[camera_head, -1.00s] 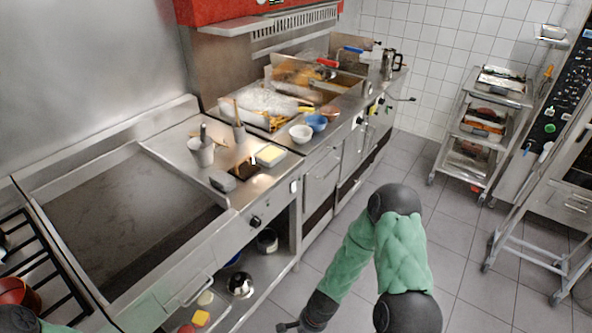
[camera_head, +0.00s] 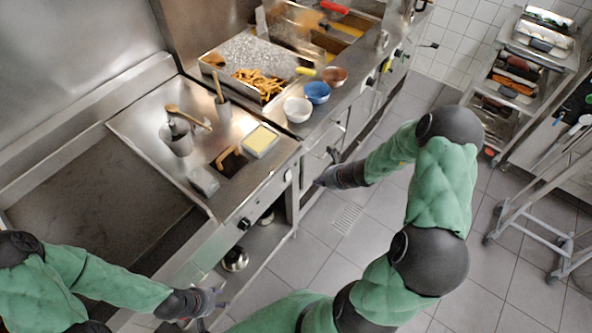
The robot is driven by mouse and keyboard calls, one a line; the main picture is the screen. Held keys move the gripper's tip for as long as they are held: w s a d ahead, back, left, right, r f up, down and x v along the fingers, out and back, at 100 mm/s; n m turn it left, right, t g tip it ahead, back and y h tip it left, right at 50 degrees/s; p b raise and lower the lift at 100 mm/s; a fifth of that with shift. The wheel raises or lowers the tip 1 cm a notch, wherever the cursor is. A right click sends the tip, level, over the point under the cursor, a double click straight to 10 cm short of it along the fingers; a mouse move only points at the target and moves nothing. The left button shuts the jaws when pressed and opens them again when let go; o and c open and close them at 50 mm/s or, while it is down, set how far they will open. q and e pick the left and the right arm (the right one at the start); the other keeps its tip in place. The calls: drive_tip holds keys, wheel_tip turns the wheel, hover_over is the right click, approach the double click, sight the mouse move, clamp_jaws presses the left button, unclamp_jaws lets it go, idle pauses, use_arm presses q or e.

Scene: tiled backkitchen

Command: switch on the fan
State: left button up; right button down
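No fan or fan switch can be made out in the head view now. My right gripper (camera_head: 325,169) is open and empty, close to the counter front below the white bowl. My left gripper (camera_head: 212,306) is open and empty, low in front of the griddle's front edge. Neither gripper visibly touches a knob.
The counter holds a white bowl (camera_head: 297,109), a blue bowl (camera_head: 317,92), a tray of fries (camera_head: 235,58) and a utensil pot (camera_head: 177,139). A rack trolley (camera_head: 497,152) stands at the right. The tiled floor (camera_head: 330,262) between is free.

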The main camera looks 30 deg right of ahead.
sight(288, 176)
drive_tip(key=shift+s, duration=0.15)
drive_tip(key=shift+a, duration=0.1)
drive_tip(key=w+r+b+x, duration=0.1)
drive_tip(key=x, duration=0.5)
drive_tip(key=w+a+b+x, duration=0.1)
drive_tip(key=b+x, duration=0.1)
drive_tip(key=x, duration=0.5)
drive_tip(key=shift+r, duration=0.45)
drive_tip(key=shift+d, duration=0.1)
